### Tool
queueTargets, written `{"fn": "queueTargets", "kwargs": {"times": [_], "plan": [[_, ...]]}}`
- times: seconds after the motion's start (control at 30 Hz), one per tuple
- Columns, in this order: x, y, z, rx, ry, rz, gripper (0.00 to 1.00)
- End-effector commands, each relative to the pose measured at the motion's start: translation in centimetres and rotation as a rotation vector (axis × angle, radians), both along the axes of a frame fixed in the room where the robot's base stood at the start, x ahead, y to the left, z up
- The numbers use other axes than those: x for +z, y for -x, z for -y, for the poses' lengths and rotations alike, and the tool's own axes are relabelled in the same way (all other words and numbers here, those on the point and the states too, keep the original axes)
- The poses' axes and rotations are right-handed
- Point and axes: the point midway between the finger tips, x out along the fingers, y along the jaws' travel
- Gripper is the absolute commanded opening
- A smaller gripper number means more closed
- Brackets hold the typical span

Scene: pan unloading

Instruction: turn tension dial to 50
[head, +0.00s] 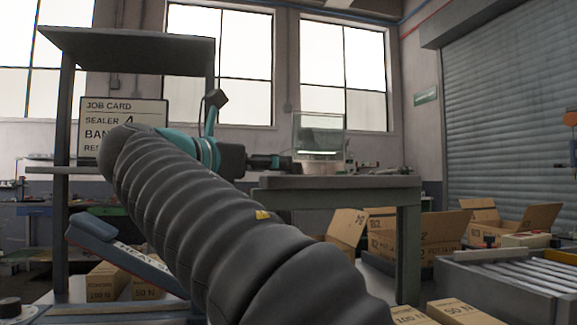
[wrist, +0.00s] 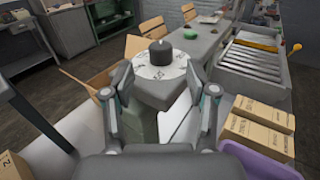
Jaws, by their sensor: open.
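The tension dial is a dark round knob (wrist: 160,53) on a pale marked disc (wrist: 146,71), ahead of my gripper in the wrist view. The disc's markings are too small to read, so the setting cannot be told. My gripper (wrist: 160,80) is open, its two fingers apart on either side of the view, with nothing between them. The knob appears beyond the fingertips and apart from them. In the head view my gripper (head: 271,162) is small, near the bench's left end, and I cannot make out the dial there.
A job card (head: 90,112) reads "SEALER 4", partly hidden by my arm. A bench (head: 340,182) stands behind my gripper. Open cartons (head: 430,228) and a roller conveyor (head: 525,280) are at the right. Labelled cartons (wrist: 255,127) and a purple bin (wrist: 262,160) are at lower right.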

Motion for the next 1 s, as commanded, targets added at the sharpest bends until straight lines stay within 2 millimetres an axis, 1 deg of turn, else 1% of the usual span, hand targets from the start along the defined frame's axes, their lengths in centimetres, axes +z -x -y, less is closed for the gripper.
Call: {"fn": "queueTargets", "kwargs": {"times": [0.03, 0.1, 0.3, 0.5, 0.77, 0.8, 0.87, 0.9, 1.0], "plan": [[0.0, -0.7, 0.9, -0.006, 0.0, 0.0, 0.58], [-0.1, -1.6, 1.7, -0.006, 0.0, 0.0, 0.58], [-0.1, -3.4, 3.5, -0.005, 0.0, 0.0, 0.58], [-0.1, -4.1, 4.2, -0.003, -0.001, -0.001, 0.58], [-0.1, -4.2, 4.2, -0.003, -0.001, -0.001, 0.58], [-0.1, -4.2, 4.2, -0.003, -0.001, -0.001, 0.48], [-0.1, -4.1, 4.2, -0.003, -0.001, -0.001, 0.33], [0.0, -4.1, 4.2, -0.003, 0.0, 0.0, 0.23], [0.0, -4.1, 4.2, -0.003, 0.0, 0.0, 0.0]]}}
